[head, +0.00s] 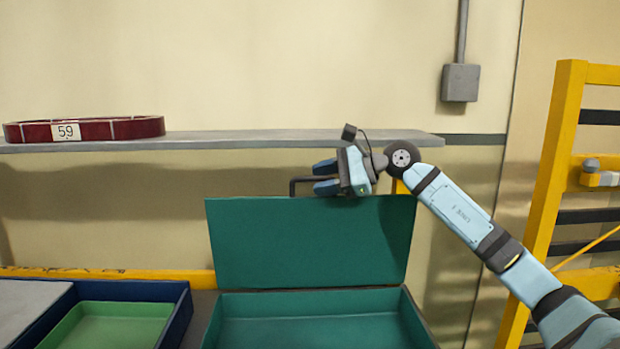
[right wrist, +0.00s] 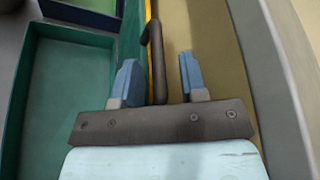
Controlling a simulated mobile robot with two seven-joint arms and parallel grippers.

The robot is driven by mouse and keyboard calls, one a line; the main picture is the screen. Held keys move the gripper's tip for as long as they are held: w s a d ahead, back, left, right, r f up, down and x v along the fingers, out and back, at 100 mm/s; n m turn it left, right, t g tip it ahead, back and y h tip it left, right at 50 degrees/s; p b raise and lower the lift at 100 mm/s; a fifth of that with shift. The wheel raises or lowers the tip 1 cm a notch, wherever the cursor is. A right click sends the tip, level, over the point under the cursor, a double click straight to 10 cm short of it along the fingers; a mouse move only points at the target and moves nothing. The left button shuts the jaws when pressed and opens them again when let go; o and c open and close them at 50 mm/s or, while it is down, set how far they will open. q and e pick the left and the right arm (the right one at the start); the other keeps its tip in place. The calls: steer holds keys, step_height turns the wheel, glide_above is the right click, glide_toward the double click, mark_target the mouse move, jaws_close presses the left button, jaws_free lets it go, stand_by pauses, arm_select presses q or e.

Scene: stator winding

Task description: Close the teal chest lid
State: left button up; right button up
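The teal chest (head: 310,304) stands at the bottom middle of the head view, and its inside looks empty. Its teal lid (head: 310,245) is open and stands upright at the back. A dark handle (head: 300,181) sticks up at the lid's top edge. My right gripper (head: 325,178) is at the top of the lid, beside the handle. In the right wrist view its two blue fingers (right wrist: 157,80) are apart, with the dark handle (right wrist: 153,60) between them and a gap to the right finger. My left gripper is not in view.
A grey shelf (head: 240,140) runs along the wall just above the lid and my right gripper. A dark red ring marked 59 (head: 100,129) lies on it. A blue tray (head: 180,305) with a green tray (head: 110,325) inside stands left of the chest. A yellow rack (head: 555,170) stands at right.

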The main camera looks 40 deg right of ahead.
steer(key=shift+c, duration=0.5)
jaws_close()
steer(key=shift+s+a+f+b, duration=0.15)
steer(key=shift+s+a+b, duration=0.1)
steer(key=shift+b, duration=0.15)
